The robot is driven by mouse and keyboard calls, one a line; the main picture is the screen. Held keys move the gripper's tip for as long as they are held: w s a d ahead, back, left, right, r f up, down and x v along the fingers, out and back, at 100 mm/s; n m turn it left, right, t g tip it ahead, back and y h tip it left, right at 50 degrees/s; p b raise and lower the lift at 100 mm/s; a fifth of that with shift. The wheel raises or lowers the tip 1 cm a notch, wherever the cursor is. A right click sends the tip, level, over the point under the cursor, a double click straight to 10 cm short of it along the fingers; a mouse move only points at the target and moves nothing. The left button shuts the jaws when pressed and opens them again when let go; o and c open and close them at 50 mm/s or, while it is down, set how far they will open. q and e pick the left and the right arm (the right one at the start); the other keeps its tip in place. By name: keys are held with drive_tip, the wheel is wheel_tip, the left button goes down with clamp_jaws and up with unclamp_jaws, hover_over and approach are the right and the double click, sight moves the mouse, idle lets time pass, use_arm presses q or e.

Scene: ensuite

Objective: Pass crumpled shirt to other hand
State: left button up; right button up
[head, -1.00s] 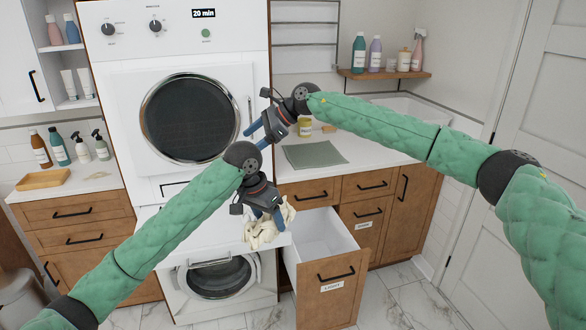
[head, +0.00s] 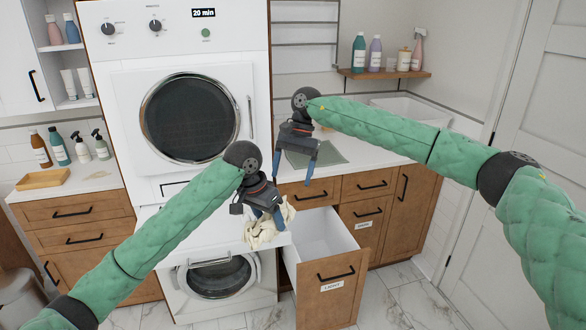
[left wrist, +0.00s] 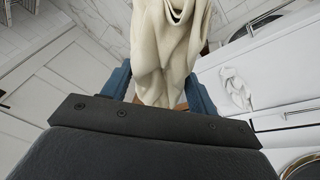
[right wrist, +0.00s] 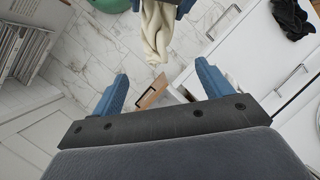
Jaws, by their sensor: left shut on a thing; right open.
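The crumpled cream shirt (head: 266,230) hangs from my left gripper (head: 268,212), which is shut on it in front of the pull-out shelf. In the left wrist view the shirt (left wrist: 170,45) is bunched between the blue fingers. My right gripper (head: 296,170) is open and empty, above and to the right of the shirt, with its fingers pointing down. In the right wrist view the shirt (right wrist: 158,30) hangs beyond the open fingers (right wrist: 160,88), apart from them.
An open drawer (head: 325,240) labelled as for lights stands to the right, below the counter. A grey-green cloth (head: 325,155) lies on the counter. In the left wrist view a white cloth (left wrist: 235,88) lies on a white surface; in the right wrist view a dark cloth (right wrist: 292,18) shows.

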sight(284, 208)
drive_tip(key=x, duration=1.1)
drive_tip(key=shift+c, duration=0.2)
drive_tip(key=c, duration=1.1)
use_arm(q)
drive_tip(key=o, duration=1.1)
use_arm(e)
drive_tip(key=shift+r, duration=0.1)
